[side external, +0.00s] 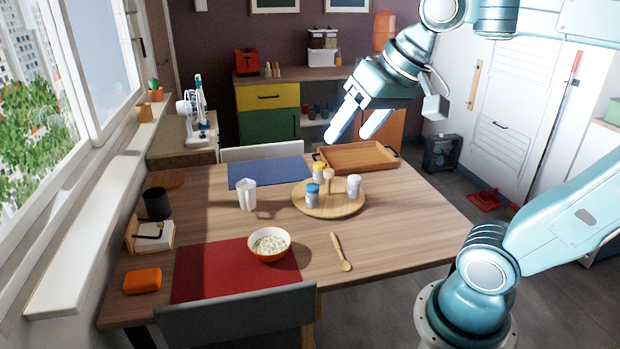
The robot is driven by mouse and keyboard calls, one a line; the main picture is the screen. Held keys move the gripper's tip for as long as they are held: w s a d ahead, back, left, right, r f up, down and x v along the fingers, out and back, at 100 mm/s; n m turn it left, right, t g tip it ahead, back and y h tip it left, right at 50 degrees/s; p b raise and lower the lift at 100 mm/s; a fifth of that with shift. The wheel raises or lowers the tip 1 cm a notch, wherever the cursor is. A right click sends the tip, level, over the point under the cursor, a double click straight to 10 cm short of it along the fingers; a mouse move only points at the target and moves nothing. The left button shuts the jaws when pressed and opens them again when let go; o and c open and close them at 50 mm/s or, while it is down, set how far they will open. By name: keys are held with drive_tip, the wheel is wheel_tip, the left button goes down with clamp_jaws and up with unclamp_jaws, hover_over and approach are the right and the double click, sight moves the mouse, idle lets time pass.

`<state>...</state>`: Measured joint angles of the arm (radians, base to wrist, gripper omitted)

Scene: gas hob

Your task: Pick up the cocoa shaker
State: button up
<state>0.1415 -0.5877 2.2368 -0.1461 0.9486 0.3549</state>
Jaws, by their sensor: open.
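Several small shakers stand on a round wooden board with a central knob (334,207). One has a blue lid (312,196), one a yellow lid (319,173), and one is whitish all over (354,188). Their labels are too small to read, so I cannot tell which is the cocoa shaker. My gripper (352,136) is open and empty. Its fingers point down and to the left, and in the picture they appear above the board, apart from the shakers.
A rectangular wooden tray (383,167) lies behind the board. A white jug (247,195) stands to the left. A wooden spoon (340,250) lies in front. The table's right front is clear.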

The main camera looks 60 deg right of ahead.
drive_tip(key=w+d+r+m+t+y, duration=0.1)
drive_tip(key=w+d+m+t, duration=0.1)
drive_tip(key=w+d+m, duration=0.6)
drive_tip(key=w+d+m+t, duration=0.1)
drive_tip(key=w+d+m, duration=0.6)
drive_tip(key=w, duration=0.4)
drive_tip(key=w+d+f+m+t+y, duration=0.1)
drive_tip(key=d+f+m+t, duration=0.1)
drive_tip(key=d+m, duration=0.65)
drive_tip(key=w+d+f+m+t, duration=0.1)
drive_tip(key=d+m+t, duration=0.1)
drive_tip(key=d+m, duration=0.65)
drive_tip(key=n, duration=0.2)
approach(308, 196)
drive_tip(key=w, duration=0.1)
drive_tip(key=w+d+f, duration=0.1)
drive_tip(key=w, duration=0.1)
drive_tip(key=shift+w+d+f, duration=0.15)
drive_tip(key=shift+d+f, duration=0.15)
drive_tip(key=shift+d, duration=0.05)
drive_tip(key=shift+f, duration=0.45)
drive_tip(key=shift+x, duration=1.25)
drive_tip(key=shift+w, duration=0.1)
drive_tip(key=shift+x, duration=2.45)
